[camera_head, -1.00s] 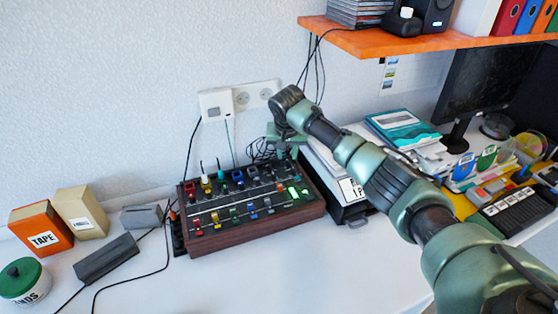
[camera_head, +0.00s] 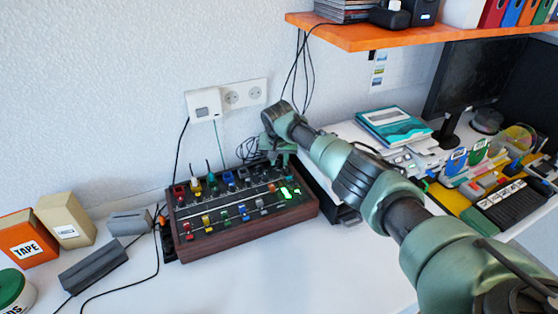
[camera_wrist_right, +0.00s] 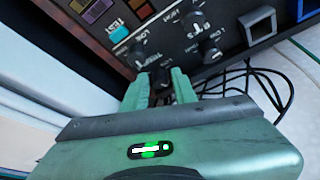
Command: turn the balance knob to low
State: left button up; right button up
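The dark control box (camera_head: 245,231) with wooden sides stands on the white table, its top covered with coloured knobs, sliders and green lights. My right gripper (camera_head: 281,160) is over its back right corner, pointing down. In the right wrist view, the two green fingers (camera_wrist_right: 160,82) are apart, with a dark knob (camera_wrist_right: 160,77) between them; firm contact cannot be made out. Other black knobs (camera_wrist_right: 209,47) with "LOW" labels are close by. The label of the knob between the fingers is partly hidden, so I cannot read whether it says balance. My left gripper is not in view.
An orange shelf (camera_head: 370,41) hangs above, to the right. The table in front of the box is clear.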

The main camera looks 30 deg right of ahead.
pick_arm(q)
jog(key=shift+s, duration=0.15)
pick_arm(e)
grip_shut()
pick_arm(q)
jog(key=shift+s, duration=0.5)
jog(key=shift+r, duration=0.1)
